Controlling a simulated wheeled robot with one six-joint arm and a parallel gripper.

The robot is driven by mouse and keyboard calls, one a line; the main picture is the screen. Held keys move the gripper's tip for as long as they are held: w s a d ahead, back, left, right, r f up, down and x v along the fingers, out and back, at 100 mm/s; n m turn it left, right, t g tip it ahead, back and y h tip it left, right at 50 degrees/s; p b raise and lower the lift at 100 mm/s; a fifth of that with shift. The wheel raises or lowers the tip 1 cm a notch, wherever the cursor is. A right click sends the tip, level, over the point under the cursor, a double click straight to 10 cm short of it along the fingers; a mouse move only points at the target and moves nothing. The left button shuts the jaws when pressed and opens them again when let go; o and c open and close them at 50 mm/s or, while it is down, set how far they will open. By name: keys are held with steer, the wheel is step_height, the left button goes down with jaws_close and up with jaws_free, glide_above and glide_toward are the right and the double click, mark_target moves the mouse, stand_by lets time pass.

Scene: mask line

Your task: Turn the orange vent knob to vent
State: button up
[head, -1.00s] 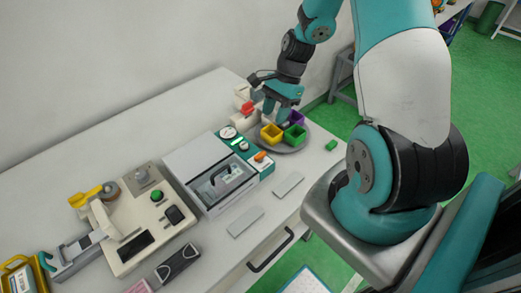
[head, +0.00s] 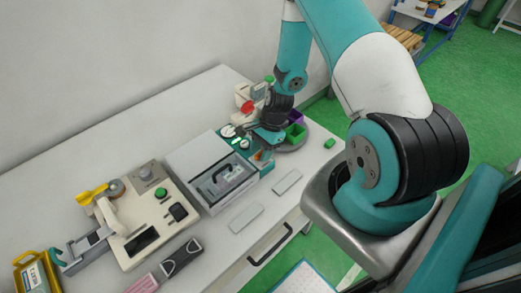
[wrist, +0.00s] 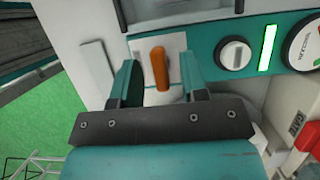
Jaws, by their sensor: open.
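The orange vent knob (wrist: 160,69) is a narrow upright lever on a white plate of the teal control panel (wrist: 207,52) in the wrist view. In the head view only a bit of the knob (head: 259,155) shows under my arm. My gripper (wrist: 159,78) is open, with one teal finger on each side of the knob and a gap to both. It also shows above the panel in the head view (head: 264,146). Whether the fingers are level with the knob is hard to tell. Any position marks on the plate are not readable.
A white knob (wrist: 234,53), a lit green display (wrist: 267,47) and a round gauge (wrist: 304,42) sit right of the vent knob in the wrist view. A red-topped object (wrist: 308,137) stands nearby. In the head view, coloured bins (head: 295,133) stand on a round tray behind.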

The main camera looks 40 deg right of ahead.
steer(key=shift+c, duration=0.4)
jaws_close()
steer(key=shift+n, duration=0.3)
steer(key=n+b, duration=0.1)
steer(key=n, duration=0.1)
steer(key=n+g+b, duration=0.1)
steer(key=shift+w+f+n+g, duration=0.1)
steer(key=shift+w+n+g, duration=0.05)
steer(key=shift+n+g, duration=0.2)
steer(key=n+g+h+b, duration=0.1)
steer(key=n+b, duration=0.1)
steer(key=n, duration=0.2)
steer(key=shift+a+n, duration=0.1)
steer(key=shift+n, duration=0.15)
steer(key=n+g+h+b, duration=0.1)
steer(key=n, duration=0.3)
steer(key=shift+n+h, duration=0.3)
steer(key=shift+h, duration=0.1)
steer(key=shift+a+n+g+h+b, duration=0.15)
steer(key=shift+n+h+b, duration=0.25)
steer(key=shift+n, duration=0.7)
steer(key=shift+d+n+g+h+b, duration=0.1)
steer(key=shift+n+h+b, duration=0.25)
steer(key=shift+n, duration=0.75)
